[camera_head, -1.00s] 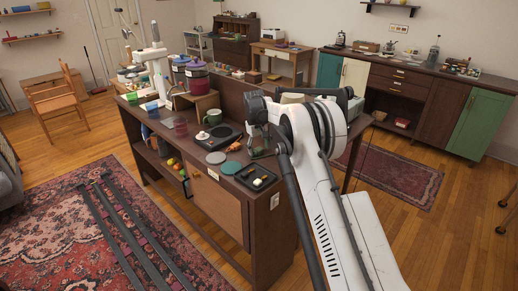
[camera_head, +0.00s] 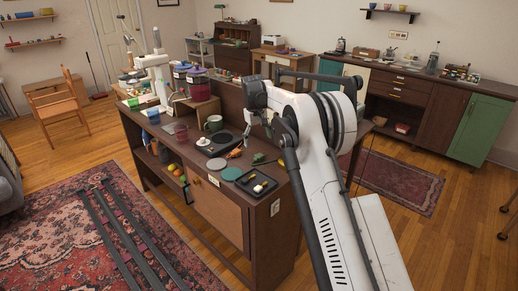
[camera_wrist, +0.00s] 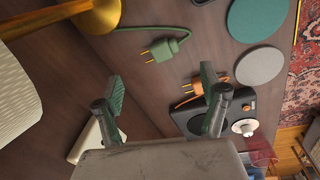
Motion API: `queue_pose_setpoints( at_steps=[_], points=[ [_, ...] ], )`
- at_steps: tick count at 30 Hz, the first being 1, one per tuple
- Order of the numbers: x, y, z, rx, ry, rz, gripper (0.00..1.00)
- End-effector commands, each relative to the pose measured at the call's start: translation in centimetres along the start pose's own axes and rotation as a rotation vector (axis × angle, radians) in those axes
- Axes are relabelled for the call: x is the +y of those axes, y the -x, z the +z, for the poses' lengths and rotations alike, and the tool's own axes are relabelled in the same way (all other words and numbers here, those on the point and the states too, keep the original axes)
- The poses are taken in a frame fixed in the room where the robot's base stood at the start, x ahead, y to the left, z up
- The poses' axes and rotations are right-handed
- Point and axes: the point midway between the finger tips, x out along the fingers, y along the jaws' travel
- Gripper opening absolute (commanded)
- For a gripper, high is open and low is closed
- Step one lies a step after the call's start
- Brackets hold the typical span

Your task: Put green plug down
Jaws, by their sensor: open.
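The green plug (camera_wrist: 162,50) lies on the brown tabletop (camera_wrist: 200,52), its two brass prongs pointing left and its green cord running up in the wrist view. In the head view it is a small green shape (camera_head: 262,159) below my gripper (camera_head: 258,127). In the wrist view my gripper (camera_wrist: 162,84) is open and empty, with its green-padded fingers apart. The plug shows beyond the gap between the fingertips, clear of both fingers. An orange plug (camera_wrist: 187,101) lies nearby, partly hidden behind one finger; it also shows in the head view (camera_head: 235,153).
A green disc (camera_wrist: 257,18) and a grey disc (camera_wrist: 261,66) lie beside the plugs. A black device (camera_wrist: 266,108) sits close by. A brass stand (camera_wrist: 100,14) is near the opposite side. A small black tray (camera_head: 256,184) lies at the counter's near end.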

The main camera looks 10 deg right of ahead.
Motion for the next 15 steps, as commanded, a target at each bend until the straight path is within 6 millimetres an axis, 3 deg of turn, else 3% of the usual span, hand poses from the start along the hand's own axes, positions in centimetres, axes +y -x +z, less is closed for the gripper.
queue_pose_setpoints(
  at_steps=[3, 10, 15],
  points=[
    [0.0, 1.9, 0.0, 0.0, 0.0, 0.0, 0.75],
    [0.0, 3.7, 0.1, 0.001, 0.0, 0.0, 0.75],
    [-0.1, 6.2, 1.3, 0.02, -0.012, 0.002, 0.75]
  ],
)
